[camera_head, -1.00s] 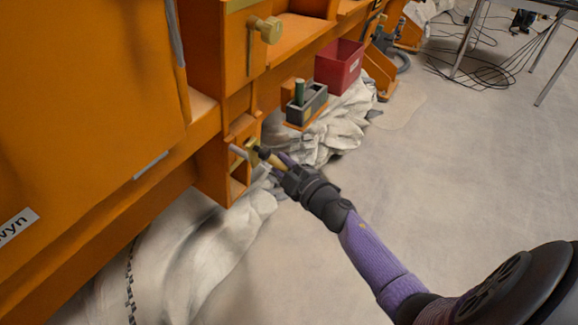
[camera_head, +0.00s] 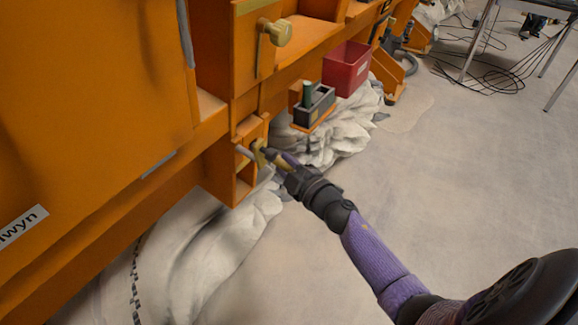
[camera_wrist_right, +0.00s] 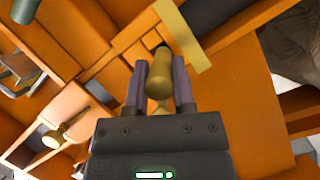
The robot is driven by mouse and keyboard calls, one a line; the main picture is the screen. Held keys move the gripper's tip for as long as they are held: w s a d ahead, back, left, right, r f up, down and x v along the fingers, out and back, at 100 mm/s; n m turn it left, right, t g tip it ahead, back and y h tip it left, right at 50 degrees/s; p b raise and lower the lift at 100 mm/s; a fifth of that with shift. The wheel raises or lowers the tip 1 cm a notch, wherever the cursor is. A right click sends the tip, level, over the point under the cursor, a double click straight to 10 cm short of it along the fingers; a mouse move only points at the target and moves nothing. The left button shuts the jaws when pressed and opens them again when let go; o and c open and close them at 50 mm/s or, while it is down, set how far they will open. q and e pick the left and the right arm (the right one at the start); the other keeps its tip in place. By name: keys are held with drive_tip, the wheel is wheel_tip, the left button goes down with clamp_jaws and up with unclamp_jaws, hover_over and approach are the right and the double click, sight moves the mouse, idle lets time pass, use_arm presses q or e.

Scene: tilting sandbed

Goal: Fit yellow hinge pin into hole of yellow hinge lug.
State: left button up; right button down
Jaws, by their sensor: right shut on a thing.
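The yellow hinge pin (camera_wrist_right: 159,80) is between the two purple fingers of my right gripper (camera_wrist_right: 158,92), which is shut on its yellow handle. The pin's dark front part points at the yellow hinge lug (camera_wrist_right: 184,36), a flat yellow plate on the orange frame. In the head view the lug (camera_head: 259,152) is just left of my right gripper (camera_head: 279,160), and the fingers mostly hide the pin. The lug's hole is not clearly visible, and I cannot tell whether the pin's tip is in it. My left gripper is out of view.
A grey rod (camera_head: 244,151) sticks out beside the lug. A brass knob (camera_head: 278,32) is on the orange frame above. A grey holder (camera_head: 314,108) with a green-topped item and a red bin (camera_head: 346,68) stand beyond.

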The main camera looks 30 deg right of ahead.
sight(276, 161)
drive_tip(key=shift+w+a+r, duration=0.15)
drive_tip(key=shift+w+a, duration=0.05)
drive_tip(key=shift+w, duration=0.3)
drive_tip(key=shift+w+a, duration=0.15)
drive_tip(key=shift+w, duration=0.25)
drive_tip(key=shift+w+a+r, duration=0.2)
drive_tip(key=shift+w+a, duration=0.1)
drive_tip(key=shift+w, duration=0.4)
drive_tip(key=shift+w+a, duration=0.15)
drive_tip(key=shift+w, duration=0.2)
drive_tip(key=shift+w+a+r, duration=0.1)
drive_tip(key=shift+w+r, duration=0.1)
drive_tip(key=shift+w, duration=0.1)
idle(0.3)
drive_tip(key=s+d+f, duration=0.1)
drive_tip(key=s+d, duration=0.2)
drive_tip(key=s, duration=0.5)
drive_tip(key=shift+d+f+p, duration=0.15)
drive_tip(key=shift+f+p, duration=0.2)
drive_tip(key=shift+p, duration=0.1)
idle(0.4)
